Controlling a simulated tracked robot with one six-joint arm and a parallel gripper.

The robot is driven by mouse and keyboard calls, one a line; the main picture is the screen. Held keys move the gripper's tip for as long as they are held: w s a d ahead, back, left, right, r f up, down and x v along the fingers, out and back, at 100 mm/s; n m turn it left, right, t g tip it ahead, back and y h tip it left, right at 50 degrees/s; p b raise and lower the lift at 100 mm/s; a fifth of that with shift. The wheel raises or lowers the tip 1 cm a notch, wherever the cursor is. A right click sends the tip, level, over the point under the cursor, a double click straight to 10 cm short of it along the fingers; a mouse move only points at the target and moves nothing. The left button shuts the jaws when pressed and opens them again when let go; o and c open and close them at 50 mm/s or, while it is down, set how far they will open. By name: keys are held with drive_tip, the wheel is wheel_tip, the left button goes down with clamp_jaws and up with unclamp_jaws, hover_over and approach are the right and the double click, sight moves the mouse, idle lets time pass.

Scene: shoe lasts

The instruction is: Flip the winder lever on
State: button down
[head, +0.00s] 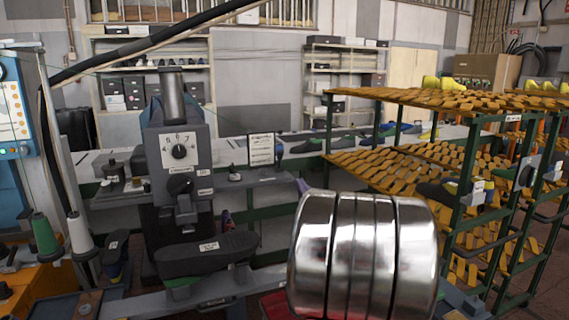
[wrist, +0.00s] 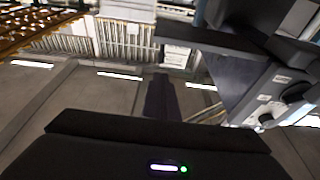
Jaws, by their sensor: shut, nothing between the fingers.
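I cannot pick out the winder lever for certain in either view. A grey machine (head: 180,150) stands left of centre in the head view, with a numbered white dial and a black knob (head: 180,186) below it. A grey machine with dark knobs and small labels (wrist: 262,98) is at the right of the wrist view; I cannot tell if it is the same one. My gripper (wrist: 163,80) points up from the dark housing in the wrist view. It is shut and empty, apart from the machine in the picture. The head view does not clearly show it.
My shiny metal arm link covers the lower middle of the head view. Green-framed racks with orange slats (head: 400,98) stand at the right. Thread cones (head: 45,235) stand at the left. A long bench with shoe lasts (head: 308,146) runs behind.

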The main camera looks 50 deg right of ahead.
sight(282, 156)
drive_tip(key=x, duration=1.3)
drive_tip(key=shift+w, duration=0.2)
